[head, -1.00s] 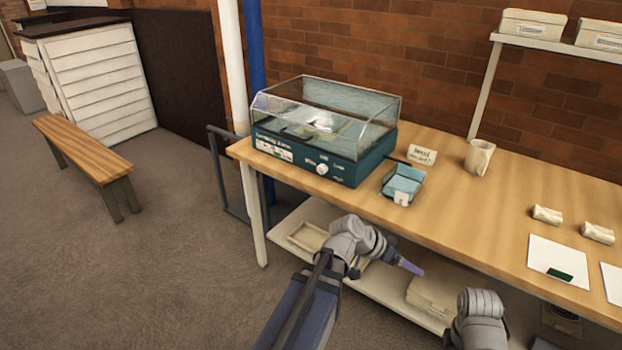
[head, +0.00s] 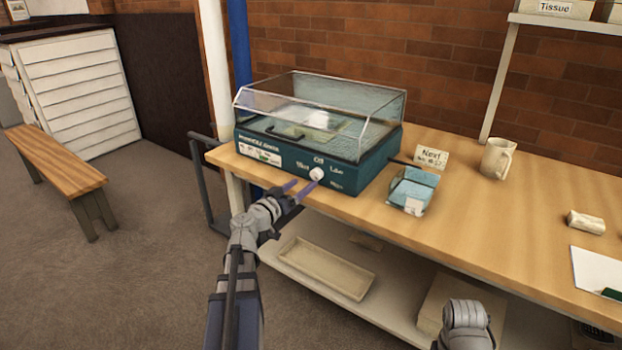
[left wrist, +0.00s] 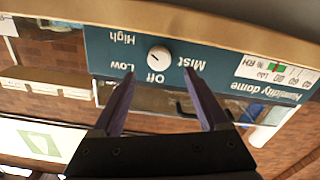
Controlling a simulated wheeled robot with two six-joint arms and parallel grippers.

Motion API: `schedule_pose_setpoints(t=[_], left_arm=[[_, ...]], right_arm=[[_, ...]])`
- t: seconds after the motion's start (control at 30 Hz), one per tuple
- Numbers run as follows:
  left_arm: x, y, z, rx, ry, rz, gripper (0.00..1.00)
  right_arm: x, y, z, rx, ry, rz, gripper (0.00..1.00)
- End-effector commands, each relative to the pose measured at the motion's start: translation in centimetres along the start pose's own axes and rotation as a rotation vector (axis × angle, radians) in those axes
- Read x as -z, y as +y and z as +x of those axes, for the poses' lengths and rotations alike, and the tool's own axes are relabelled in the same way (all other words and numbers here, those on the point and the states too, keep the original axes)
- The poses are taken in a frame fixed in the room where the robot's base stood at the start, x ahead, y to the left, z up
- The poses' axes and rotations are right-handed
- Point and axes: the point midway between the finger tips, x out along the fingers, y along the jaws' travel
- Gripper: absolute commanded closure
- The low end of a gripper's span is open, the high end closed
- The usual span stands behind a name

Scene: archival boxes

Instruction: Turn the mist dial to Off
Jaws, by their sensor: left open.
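The mist dial (head: 317,174) is a round white knob on the teal front panel of the clear-lidded humidity dome (head: 350,176). The dial (left wrist: 159,55) also shows in the left wrist view, upside down, near the labels Off, Low and High. A small dark mark on it is too small to read surely. My left gripper (head: 304,187) is open in front of the panel. In the left wrist view its two fingers (left wrist: 159,77) point at the panel, either side of the dial, with nothing between them.
A blue tray (head: 412,188), a small sign (head: 431,157) and a mug (head: 497,158) stand right of the dome on the wooden table (head: 470,235). A lower shelf (head: 395,293) holds a shallow tray (head: 328,268). A bench (head: 55,160) stands at the left.

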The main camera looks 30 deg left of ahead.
Motion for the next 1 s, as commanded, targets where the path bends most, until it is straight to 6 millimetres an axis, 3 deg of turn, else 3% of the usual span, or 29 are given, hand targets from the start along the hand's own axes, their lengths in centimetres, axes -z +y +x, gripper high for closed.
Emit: schedule_pose_setpoints(t=[0.1, 0.3, 0.77, 1.0], left_arm=[[0.0, -0.1, 2.3, -0.002, -0.001, 0.000, 0.23], [0.0, -0.1, 4.8, -0.002, -0.001, 0.000, 0.23], [-0.1, 0.0, 5.7, 0.000, -0.001, 0.000, 0.23], [-0.1, 0.0, 5.7, -0.001, -0.001, 0.000, 0.50]], right_arm=[[0.0, 0.0, 0.0, 0.000, 0.000, 0.000, 0.50], [0.0, 0.0, 0.0, 0.000, 0.000, 0.000, 0.50], [0.0, 0.0, 0.0, 0.000, 0.000, 0.000, 0.50], [0.0, 0.0, 0.0, 0.000, 0.000, 0.000, 0.50]])
